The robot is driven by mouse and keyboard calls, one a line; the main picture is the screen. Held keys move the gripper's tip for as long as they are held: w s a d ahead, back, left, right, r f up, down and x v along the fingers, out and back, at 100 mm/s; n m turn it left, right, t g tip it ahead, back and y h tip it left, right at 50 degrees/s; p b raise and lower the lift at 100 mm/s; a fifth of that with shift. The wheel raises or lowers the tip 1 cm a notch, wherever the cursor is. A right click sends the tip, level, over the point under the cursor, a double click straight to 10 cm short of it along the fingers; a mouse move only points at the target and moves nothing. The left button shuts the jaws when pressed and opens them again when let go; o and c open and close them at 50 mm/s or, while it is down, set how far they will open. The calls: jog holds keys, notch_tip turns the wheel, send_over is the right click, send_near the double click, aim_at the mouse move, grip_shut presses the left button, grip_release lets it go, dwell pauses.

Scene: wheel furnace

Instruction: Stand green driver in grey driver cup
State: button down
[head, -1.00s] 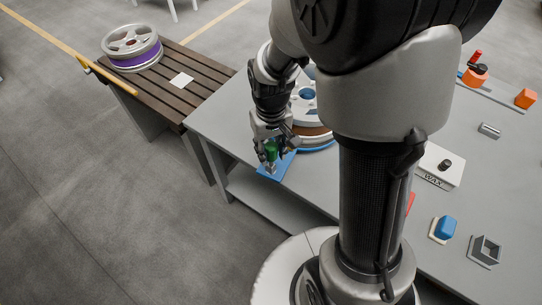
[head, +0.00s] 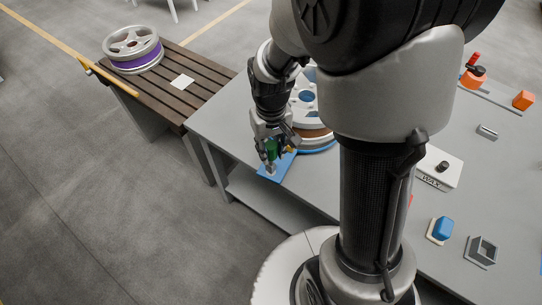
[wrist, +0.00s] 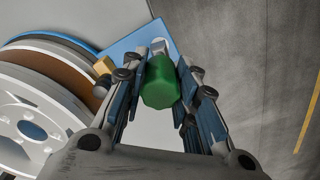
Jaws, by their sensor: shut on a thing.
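The green driver (head: 272,149) has a thick green handle, which also shows end-on in the wrist view (wrist: 160,82). My gripper (head: 272,154) is shut on this handle, with its fingers pointing down on both sides, also in the wrist view (wrist: 160,95). The driver looks about upright over the blue board (head: 284,167) at the table's near left corner. A small grey piece (head: 270,169) shows just below the handle. I cannot tell whether it is the grey driver cup or the driver's own lower end. A separate square grey holder (head: 482,251), open at the top, stands at the lower right.
A wheel (head: 309,118) with brown and blue bands stands close beside my gripper. A small yellow piece (wrist: 104,65) lies between them. A slatted bench (head: 166,82) is at left.

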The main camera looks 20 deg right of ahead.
aim_at(271, 145)
jog(key=shift+r+p, duration=1.4)
jog(key=shift+r, duration=0.4)
jog(key=s+d+f+p, duration=0.1)
jog(key=s+d, duration=2)
jog(key=d, duration=0.3)
jog(key=s+d+f+p, duration=0.1)
jog(key=s+d+f, duration=0.1)
jog(key=s+d, duration=2)
jog(key=shift+d, duration=1.25)
jog(key=shift+f+p, duration=0.1)
jog(key=shift+p, duration=0.2)
jog(key=shift+f+b, duration=0.9)
jog(key=shift+f, duration=0.6)
jog(key=shift+f+b, duration=0.6)
jog(key=shift+f, duration=0.35)
